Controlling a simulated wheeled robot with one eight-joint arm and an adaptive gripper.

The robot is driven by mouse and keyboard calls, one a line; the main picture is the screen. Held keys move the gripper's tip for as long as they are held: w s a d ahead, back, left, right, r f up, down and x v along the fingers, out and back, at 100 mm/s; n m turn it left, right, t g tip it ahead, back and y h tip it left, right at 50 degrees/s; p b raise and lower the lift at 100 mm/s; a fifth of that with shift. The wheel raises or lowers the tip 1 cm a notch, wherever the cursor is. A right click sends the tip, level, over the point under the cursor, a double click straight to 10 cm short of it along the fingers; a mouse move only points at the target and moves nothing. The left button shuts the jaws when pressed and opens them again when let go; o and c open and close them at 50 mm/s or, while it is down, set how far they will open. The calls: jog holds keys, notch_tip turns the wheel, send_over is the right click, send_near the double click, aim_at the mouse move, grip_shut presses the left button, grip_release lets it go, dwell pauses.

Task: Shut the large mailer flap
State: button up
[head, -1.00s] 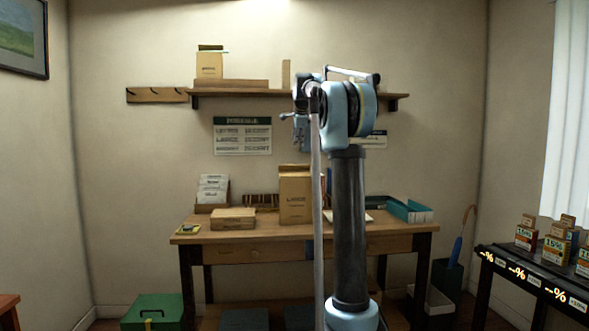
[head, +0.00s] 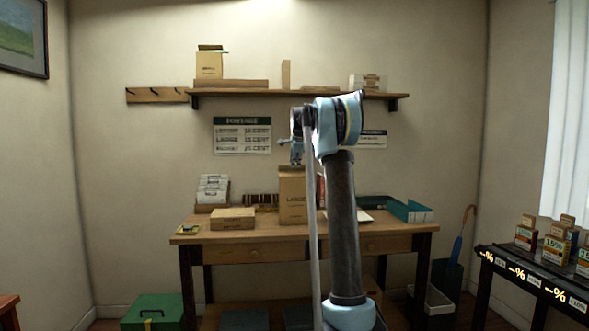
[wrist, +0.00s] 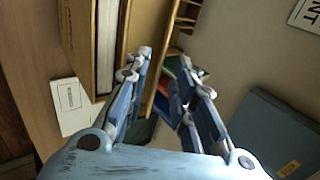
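The large mailer (head: 293,202) is a tan upright packet marked LARGE, standing on the desk near its middle. In the wrist view, tan walls (wrist: 77,45) with a white block (wrist: 107,45) between them appear at upper left, seemingly the mailer seen from above. A tan panel beside the left finger may be its flap, but its angle is unclear. My gripper (head: 296,160) is just above the mailer's top in the head view. Its fingers (wrist: 172,75) are spread apart with nothing clearly held between them. Contact with the mailer cannot be told.
The desk (head: 255,237) also holds a flat tan box (head: 233,219), white envelopes in a holder (head: 213,188) and a teal tray (head: 411,211). A wall shelf (head: 240,95) with boxes hangs above. Coloured upright items (wrist: 172,70) show beyond the fingers. The desk's front left is mostly clear.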

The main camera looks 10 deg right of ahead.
aim_at(296, 169)
jog(key=shift+x, duration=1.4)
grip_shut()
jog(key=shift+s, duration=0.15)
jog(key=s+t, duration=0.1)
jog(key=t, duration=0.1)
jog(key=shift+s+t, duration=0.2)
jog(key=shift+t, duration=0.2)
jog(key=s+t, duration=0.1)
jog(key=t, duration=0.2)
jog(key=shift+s+f, duration=0.25)
jog(key=shift+s, duration=0.15)
jog(key=shift+s+f+t, duration=0.2)
jog(key=shift+s+t, duration=0.15)
jog(key=shift+t, duration=0.5)
jog(key=shift+s+f+t, duration=0.25)
jog(key=shift+s+t, duration=0.05)
jog(key=shift+t, duration=0.5)
jog(key=shift+s+f+t, duration=0.2)
jog(key=shift+s+t, duration=0.15)
jog(key=shift+t, duration=0.5)
jog(key=shift+s, duration=0.1)
